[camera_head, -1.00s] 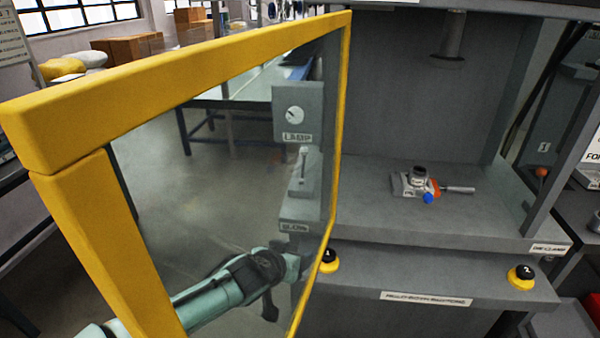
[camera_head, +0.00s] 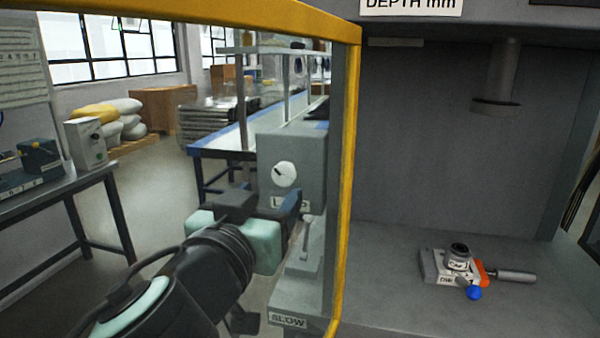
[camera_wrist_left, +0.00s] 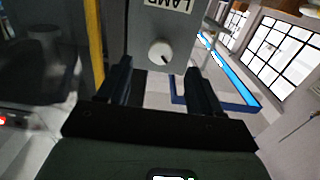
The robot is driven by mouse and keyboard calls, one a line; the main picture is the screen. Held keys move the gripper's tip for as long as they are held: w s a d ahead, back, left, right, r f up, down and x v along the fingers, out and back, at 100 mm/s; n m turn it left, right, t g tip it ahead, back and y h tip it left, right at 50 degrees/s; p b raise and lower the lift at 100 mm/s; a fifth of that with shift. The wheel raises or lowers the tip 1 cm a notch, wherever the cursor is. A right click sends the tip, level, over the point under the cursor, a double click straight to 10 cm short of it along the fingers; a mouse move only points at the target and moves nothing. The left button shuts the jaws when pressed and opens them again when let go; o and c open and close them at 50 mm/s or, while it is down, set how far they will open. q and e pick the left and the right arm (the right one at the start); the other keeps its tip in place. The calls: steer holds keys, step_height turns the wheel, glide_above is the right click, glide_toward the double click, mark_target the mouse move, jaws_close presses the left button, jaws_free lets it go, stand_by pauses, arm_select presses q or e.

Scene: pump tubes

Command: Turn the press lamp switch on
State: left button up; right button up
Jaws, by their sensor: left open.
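The lamp switch (camera_head: 284,174) is a round white knob with a dark pointer mark, on the front of a grey box (camera_head: 308,150) beside the press. My left gripper (camera_head: 292,204) is just below and in front of it, seen through the yellow-framed clear door, and partly covers the LAMP label. In the left wrist view the knob (camera_wrist_left: 160,52) shows ahead, between and beyond the two dark fingers of the open, empty left gripper (camera_wrist_left: 158,70). I cannot tell the exact gap to the knob. My right gripper is not in view.
The yellow door frame (camera_head: 349,200) stands between my left arm and the press bay. A small lever (camera_head: 306,238) and a SLOW label (camera_head: 287,321) are below the lamp box. A die clamp (camera_head: 455,265) sits on the press bed. Floor at left is clear.

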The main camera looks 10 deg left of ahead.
arm_select(q)
steer(key=w+p, duration=0.1)
steer(key=w, duration=0.6)
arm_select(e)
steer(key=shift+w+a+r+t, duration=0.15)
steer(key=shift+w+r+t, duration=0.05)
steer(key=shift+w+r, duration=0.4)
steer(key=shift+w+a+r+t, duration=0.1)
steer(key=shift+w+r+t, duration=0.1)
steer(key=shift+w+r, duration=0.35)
arm_select(q)
steer(key=shift+r, duration=0.1)
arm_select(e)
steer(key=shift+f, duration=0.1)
arm_select(q)
steer(key=c, duration=1)
